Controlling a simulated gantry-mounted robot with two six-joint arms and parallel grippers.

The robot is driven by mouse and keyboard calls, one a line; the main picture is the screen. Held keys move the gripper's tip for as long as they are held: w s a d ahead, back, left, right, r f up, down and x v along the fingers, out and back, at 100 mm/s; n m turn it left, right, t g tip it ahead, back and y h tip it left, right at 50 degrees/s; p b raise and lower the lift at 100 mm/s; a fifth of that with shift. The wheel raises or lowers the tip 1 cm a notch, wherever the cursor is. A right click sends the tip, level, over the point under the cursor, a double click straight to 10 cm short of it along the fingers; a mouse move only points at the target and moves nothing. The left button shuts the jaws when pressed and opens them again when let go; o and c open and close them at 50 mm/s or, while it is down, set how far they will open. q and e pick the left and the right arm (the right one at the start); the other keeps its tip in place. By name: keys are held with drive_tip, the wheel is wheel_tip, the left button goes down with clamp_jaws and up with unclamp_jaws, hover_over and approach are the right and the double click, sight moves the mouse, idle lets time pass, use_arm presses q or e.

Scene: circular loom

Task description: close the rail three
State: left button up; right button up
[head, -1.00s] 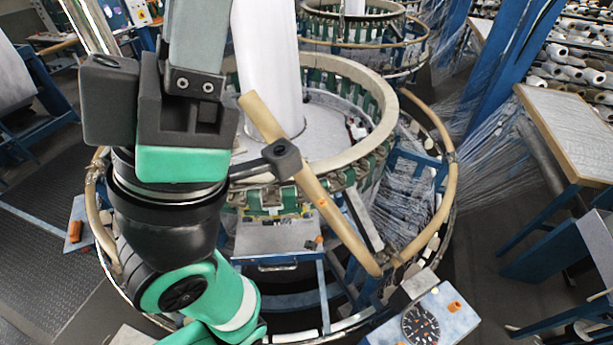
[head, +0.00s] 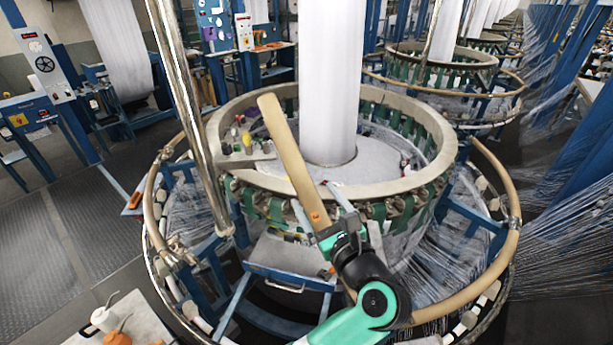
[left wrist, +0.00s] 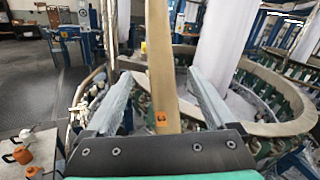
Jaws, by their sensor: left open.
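The raised rail (head: 288,152) is a tan curved bar tilted across the front of the loom, with its upper end over the loom's inner ring. An orange mark (head: 316,217) sits on it. My left gripper (head: 322,204) is at the rail's middle, beside the orange mark. In the left wrist view the rail (left wrist: 160,55) stands between the two open fingers of my left gripper (left wrist: 160,80), with visible gaps on both sides. The rail's lower part is partly hidden behind my left arm. My right gripper is in neither view.
The loom's outer ring has fixed tan rails at the right (head: 490,270) and left (head: 150,205). A shiny metal pole (head: 188,110) rises at the left of the loom. The floor at left (head: 60,240) is open.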

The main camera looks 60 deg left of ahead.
sight(296, 168)
use_arm(q)
drive_tip(key=a+p, duration=0.1)
drive_tip(key=a, duration=0.2)
drive_tip(key=a+p, duration=0.1)
drive_tip(key=a, duration=0.3)
drive_tip(key=w+a+p, duration=0.1)
drive_tip(key=a, duration=0.3)
drive_tip(key=shift+w+a+r, duration=0.1)
drive_tip(key=shift+a+r, duration=0.05)
drive_tip(key=shift+a, duration=0.1)
clamp_jaws()
